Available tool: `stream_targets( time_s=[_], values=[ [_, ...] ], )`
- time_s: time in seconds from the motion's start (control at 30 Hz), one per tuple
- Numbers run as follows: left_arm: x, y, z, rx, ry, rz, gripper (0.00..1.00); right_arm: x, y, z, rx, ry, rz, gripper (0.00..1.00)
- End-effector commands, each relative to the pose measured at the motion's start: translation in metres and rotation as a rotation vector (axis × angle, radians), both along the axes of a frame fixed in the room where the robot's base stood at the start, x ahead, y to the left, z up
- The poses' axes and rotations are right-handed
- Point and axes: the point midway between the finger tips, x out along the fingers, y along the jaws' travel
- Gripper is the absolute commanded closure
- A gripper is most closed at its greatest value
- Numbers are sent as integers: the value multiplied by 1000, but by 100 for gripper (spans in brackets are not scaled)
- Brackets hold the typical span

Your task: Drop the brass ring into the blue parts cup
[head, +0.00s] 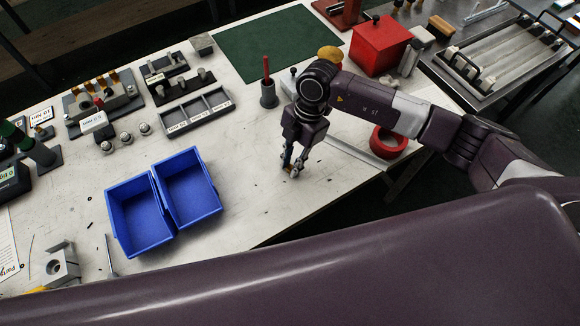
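Two blue open bins stand side by side on the worn white bench, a left one (140,217) and a right one (187,187). Both look empty, and I cannot tell which is the blue parts cup. My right gripper (291,170) points down near the bench's front edge, to the right of the bins and apart from them. Its two fingertips are close together. The picture is too small to show whether they hold anything. I cannot make out a brass ring anywhere. My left gripper is out of view.
A red tape roll (389,141) lies right of my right gripper. Behind it stand a grey cup (268,95) with a red stick and a red box (379,46). A grey divided tray (196,112) sits behind the bins. The bench between bins and gripper is mostly clear.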

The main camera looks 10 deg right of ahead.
Motion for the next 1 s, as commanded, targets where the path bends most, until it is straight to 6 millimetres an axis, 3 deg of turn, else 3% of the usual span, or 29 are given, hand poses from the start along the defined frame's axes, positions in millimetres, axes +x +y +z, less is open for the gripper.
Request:
stream_targets(
  time_s=[0.13, 0.57, 0.77, 1.0],
  values=[
    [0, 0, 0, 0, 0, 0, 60, 0, 0, 0, 0, 0, 0, 100],
    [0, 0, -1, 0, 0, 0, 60, 1, 0, 8, 1, -1, 1, 100],
    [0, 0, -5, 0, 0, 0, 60, 2, 0, 38, 2, -6, 3, 100],
    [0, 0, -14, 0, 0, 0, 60, 3, 0, 105, 2, -9, 2, 100]
  ],
)
